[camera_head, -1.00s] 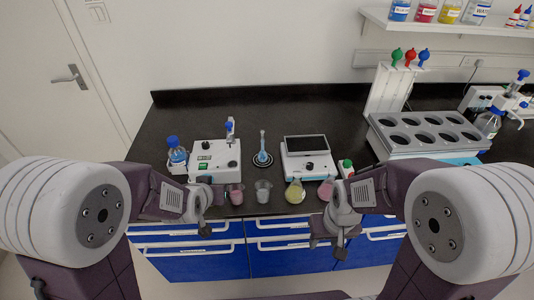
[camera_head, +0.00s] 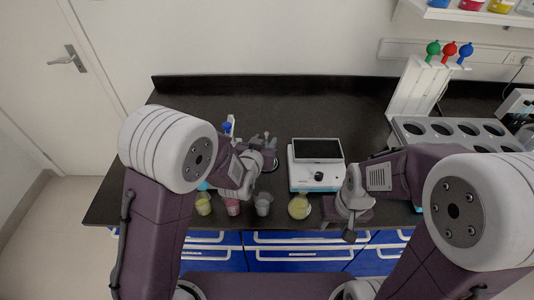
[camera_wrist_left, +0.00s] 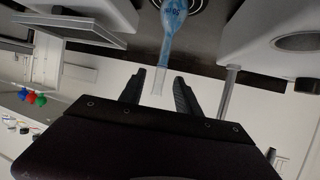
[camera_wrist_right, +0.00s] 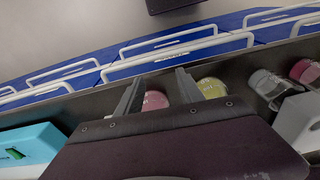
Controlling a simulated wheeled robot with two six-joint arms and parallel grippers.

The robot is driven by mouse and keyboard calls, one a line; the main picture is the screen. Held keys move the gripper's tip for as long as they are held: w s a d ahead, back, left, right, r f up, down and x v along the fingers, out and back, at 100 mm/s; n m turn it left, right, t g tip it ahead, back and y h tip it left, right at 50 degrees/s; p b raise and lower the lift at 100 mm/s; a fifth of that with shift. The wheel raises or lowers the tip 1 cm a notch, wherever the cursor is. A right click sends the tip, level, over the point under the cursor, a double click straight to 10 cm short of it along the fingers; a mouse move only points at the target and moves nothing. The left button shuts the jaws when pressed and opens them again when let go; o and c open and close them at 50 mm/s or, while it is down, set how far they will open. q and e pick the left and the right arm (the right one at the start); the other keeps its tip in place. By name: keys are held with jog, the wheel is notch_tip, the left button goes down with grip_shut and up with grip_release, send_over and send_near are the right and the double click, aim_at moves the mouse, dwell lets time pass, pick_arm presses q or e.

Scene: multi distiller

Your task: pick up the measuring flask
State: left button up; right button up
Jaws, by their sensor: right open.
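The measuring flask (camera_wrist_left: 172,22) holds blue liquid and has a long clear neck. In the left wrist view its neck reaches between the two fingers of my left gripper (camera_wrist_left: 158,90). The fingers are apart, with a gap on each side of the neck. In the head view my left gripper (camera_head: 262,141) is over the bench beside the balance, and the arm and gripper largely hide the flask. My right gripper (camera_head: 348,230) is at the front edge of the bench. In the right wrist view its fingers (camera_wrist_right: 158,88) are apart and empty, with beakers beyond them.
The balance (camera_head: 316,178) stands right of my left gripper. A rack (camera_head: 452,138) stands at the right. The back of the black bench (camera_head: 260,95) is clear.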

pick_arm(q)
jog(key=x, duration=0.5)
jog(key=shift+w+d+f+p, duration=0.15)
jog(key=shift+w+f+p, duration=0.1)
jog(key=shift+w+p, duration=0.1)
jog(key=shift+s, duration=0.25)
grip_shut()
dwell(0.8)
